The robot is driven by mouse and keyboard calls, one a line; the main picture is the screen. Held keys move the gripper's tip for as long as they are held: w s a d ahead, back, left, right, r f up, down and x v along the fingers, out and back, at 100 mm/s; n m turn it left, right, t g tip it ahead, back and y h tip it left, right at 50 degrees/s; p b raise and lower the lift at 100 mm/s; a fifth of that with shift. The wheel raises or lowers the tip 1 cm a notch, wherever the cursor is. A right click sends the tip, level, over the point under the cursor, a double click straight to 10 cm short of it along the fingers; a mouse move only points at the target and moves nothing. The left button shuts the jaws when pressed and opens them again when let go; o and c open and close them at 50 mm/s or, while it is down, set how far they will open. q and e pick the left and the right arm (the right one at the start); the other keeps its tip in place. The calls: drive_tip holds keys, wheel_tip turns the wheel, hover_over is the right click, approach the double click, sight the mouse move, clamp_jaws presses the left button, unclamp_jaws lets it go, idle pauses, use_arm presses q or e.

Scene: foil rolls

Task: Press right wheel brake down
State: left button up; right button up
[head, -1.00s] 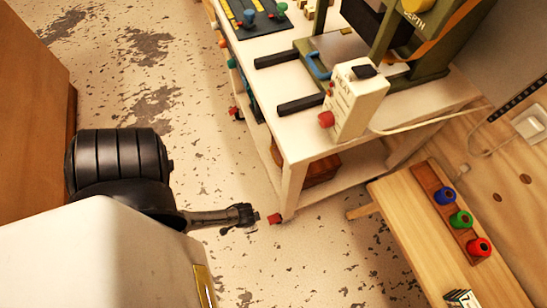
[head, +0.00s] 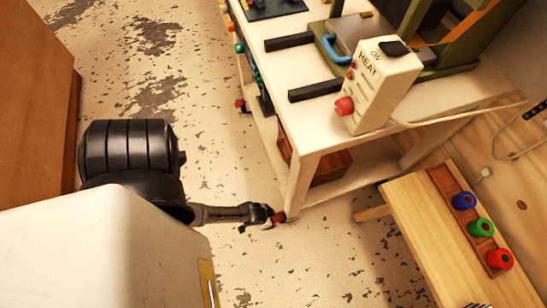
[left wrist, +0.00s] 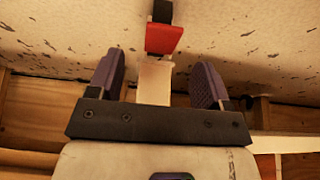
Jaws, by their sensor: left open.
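The red wheel brake (head: 279,217) sits at the foot of the cart's near leg, low by the floor. It also shows in the left wrist view as a red pedal (left wrist: 165,38) with a dark wheel above it. My left gripper (head: 268,216) is low, right beside this brake. In the left wrist view my left gripper (left wrist: 162,66) is open, with the pale leg between its two fingers and the red pedal just past them. I cannot tell whether it touches the pedal. Another red brake (head: 241,104) shows at the cart's farther leg. My right gripper is out of view.
The white cart (head: 340,160) carries a heat control box (head: 376,85) with a red knob. A wooden bench (head: 425,215) with coloured rolls stands at the right. A brown cabinet (head: 40,110) stands at left. The speckled floor (head: 215,130) between is clear.

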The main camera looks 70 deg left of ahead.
sight(275, 218)
use_arm(q)
drive_tip(key=b+x, duration=0.1)
drive_tip(key=x, duration=0.1)
drive_tip(key=b+x, duration=0.1)
drive_tip(key=shift+a+f, duration=0.2)
drive_tip(key=shift+f, duration=0.2)
drive_tip(key=shift+w+a+f, duration=0.1)
drive_tip(key=shift+f, duration=0.15)
drive_tip(key=shift+w+f+b, duration=0.1)
drive_tip(key=shift+f+b, duration=0.05)
drive_tip(key=shift+b, duration=0.25)
drive_tip(key=shift+w+f, duration=0.15)
drive_tip(key=shift+f, duration=0.05)
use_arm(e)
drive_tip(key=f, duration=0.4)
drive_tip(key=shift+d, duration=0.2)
use_arm(q)
drive_tip(key=shift+c, duration=0.3)
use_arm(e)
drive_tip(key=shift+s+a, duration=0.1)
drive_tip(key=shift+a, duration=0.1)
